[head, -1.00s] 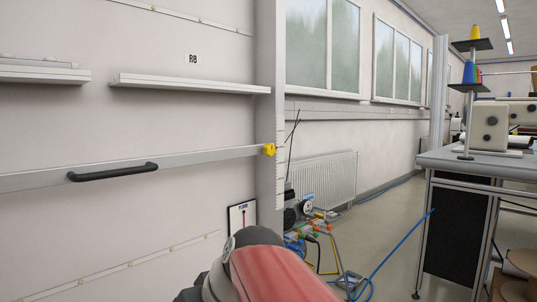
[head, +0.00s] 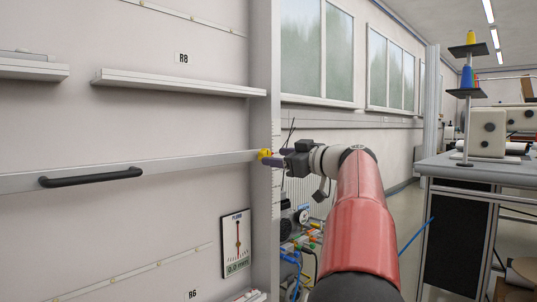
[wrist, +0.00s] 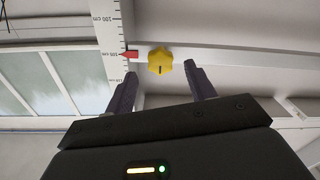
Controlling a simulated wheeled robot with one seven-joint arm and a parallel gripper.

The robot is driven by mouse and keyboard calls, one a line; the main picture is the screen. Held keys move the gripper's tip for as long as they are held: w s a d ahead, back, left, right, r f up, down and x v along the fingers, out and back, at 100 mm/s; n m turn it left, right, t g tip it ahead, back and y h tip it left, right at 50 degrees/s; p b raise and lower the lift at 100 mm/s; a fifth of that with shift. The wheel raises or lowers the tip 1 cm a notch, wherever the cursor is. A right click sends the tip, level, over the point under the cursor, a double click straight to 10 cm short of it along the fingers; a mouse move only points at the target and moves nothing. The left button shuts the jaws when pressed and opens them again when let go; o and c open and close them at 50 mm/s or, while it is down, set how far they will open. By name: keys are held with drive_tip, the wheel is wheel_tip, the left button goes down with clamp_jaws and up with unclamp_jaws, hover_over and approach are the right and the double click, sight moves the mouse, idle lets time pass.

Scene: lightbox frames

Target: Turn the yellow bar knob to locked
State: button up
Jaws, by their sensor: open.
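The yellow bar knob (head: 264,154) sits at the right end of a pale horizontal bar (head: 200,162), beside a wall upright. In the wrist view the knob (wrist: 160,61) is lobed, with a short dark mark on its face. My gripper (head: 277,158) is open at the knob from the right in the head view. In the wrist view its two fingertips (wrist: 160,68) stand either side of the knob with gaps showing; I cannot tell how far the knob reaches between them. No locked marking is readable.
A black handle (head: 90,177) is on the bar. A plumb gauge (head: 236,245) hangs below. A workbench (head: 480,172) stands to the right.

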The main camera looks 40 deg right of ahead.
sight(267, 155)
drive_tip(key=shift+w+a+p, duration=0.15)
drive_tip(key=shift+w, duration=0.75)
drive_tip(key=shift+w+a+p, duration=0.15)
drive_tip(key=shift+w, duration=0.7)
drive_tip(key=shift+c, duration=0.2)
drive_tip(key=c, duration=0.9)
